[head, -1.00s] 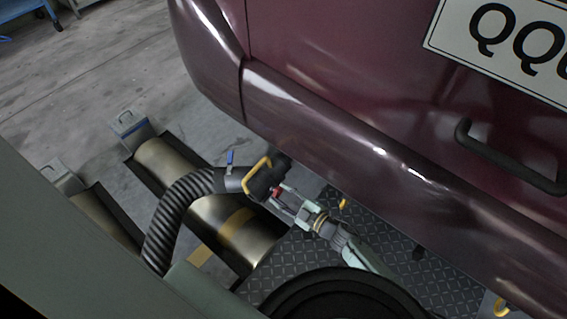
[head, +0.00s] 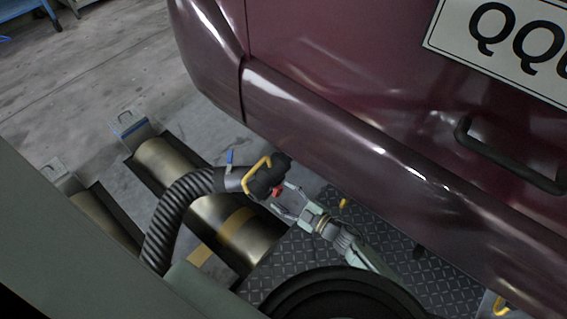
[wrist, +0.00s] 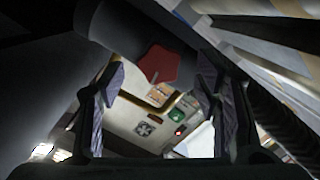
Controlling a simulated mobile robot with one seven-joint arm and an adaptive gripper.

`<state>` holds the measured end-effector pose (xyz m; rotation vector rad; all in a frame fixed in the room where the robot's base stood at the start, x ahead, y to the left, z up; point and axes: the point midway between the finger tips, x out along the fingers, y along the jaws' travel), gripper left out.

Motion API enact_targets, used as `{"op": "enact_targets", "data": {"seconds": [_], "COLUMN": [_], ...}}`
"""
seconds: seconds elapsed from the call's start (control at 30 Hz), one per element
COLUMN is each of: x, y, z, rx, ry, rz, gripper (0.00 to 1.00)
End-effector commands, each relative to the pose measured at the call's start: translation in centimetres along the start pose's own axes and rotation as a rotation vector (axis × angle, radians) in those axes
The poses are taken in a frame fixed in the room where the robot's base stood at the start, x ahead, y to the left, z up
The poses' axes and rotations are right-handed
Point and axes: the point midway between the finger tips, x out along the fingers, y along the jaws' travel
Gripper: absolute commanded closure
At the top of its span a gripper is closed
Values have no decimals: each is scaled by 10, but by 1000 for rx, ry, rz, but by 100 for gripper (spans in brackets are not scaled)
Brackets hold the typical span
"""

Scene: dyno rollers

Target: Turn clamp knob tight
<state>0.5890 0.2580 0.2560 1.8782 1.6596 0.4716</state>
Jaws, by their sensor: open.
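The red clamp knob (head: 277,192) sits on the black end piece (head: 266,178) of the hose, under the car's rear bumper. A yellow handle (head: 256,173) loops over the hose's end piece.
The maroon car's bumper (head: 340,140) hangs close above my arm. The black corrugated hose (head: 180,205) curves down at the left. Steel rollers (head: 215,208) and a tread plate (head: 390,240) lie below. A blue lever (head: 229,158) stands near the hose end.

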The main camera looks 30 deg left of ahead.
Motion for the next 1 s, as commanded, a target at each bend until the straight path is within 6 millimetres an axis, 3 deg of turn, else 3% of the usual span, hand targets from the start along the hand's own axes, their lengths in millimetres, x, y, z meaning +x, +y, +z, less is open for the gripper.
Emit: {"op": "enact_targets", "data": {"seconds": [0.3,0.5,0.7,1.0], "x": [-67,-98,-109,-109], "y": [0,0,0,0], "z": [1,1,0,0], "rx": [1,0,0,0], "ry": [-4,-2,0,0], "rz": [2,1,0,1], "gripper": [42,42,42,42]}}
